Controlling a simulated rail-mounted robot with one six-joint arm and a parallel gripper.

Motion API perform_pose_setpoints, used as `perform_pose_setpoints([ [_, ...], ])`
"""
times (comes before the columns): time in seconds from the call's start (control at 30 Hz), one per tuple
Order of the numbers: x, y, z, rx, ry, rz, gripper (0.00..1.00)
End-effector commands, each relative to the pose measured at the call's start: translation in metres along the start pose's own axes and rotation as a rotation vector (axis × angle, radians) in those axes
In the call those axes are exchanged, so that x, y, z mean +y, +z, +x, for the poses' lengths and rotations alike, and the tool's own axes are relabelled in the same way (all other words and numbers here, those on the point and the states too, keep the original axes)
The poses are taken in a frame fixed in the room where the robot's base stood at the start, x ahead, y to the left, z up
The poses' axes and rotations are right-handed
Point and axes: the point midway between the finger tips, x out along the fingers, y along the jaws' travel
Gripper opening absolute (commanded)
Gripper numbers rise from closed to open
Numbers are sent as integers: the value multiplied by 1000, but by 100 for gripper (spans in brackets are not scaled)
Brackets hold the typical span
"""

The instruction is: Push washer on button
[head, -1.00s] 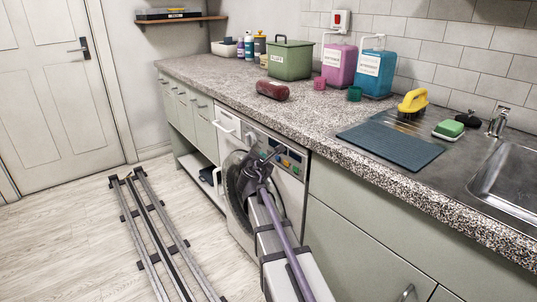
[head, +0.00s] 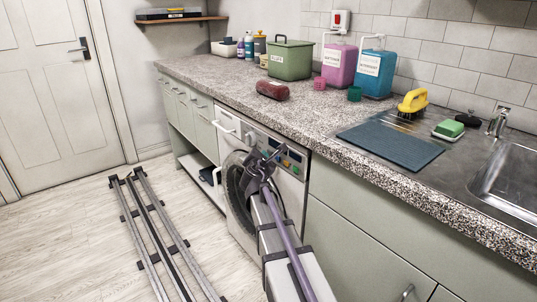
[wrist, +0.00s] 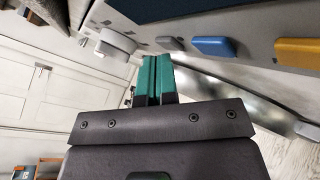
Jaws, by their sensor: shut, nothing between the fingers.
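The washer (head: 237,204) is a white front-loader under the counter, its round door partly hidden by my arm. Its control panel (head: 252,134) has a drawer handle at the left and small coloured buttons at the right. In the wrist view a blue button (wrist: 212,46) and a yellow button (wrist: 300,52) stand out from the panel, and a white round knob (wrist: 115,42) is at the left. My gripper (head: 271,155) is in front of the panel; in the wrist view its green fingers (wrist: 157,62) are together and empty, left of the blue button. I cannot tell whether the tips touch the panel.
The speckled countertop (head: 220,82) overhangs the washer. On it are a maroon bottle (head: 272,90), a green bin (head: 290,60), pink (head: 339,65) and blue (head: 376,72) jugs and a dark mat (head: 390,146). Metal rails (head: 152,230) lie on the floor at left.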

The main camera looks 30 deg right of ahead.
Motion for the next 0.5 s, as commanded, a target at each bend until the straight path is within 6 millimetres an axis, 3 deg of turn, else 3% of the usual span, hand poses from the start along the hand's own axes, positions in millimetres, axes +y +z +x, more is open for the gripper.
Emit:
perform_pose_setpoints([
  [0.5,5,-5,-7,1,1,0,0],
])
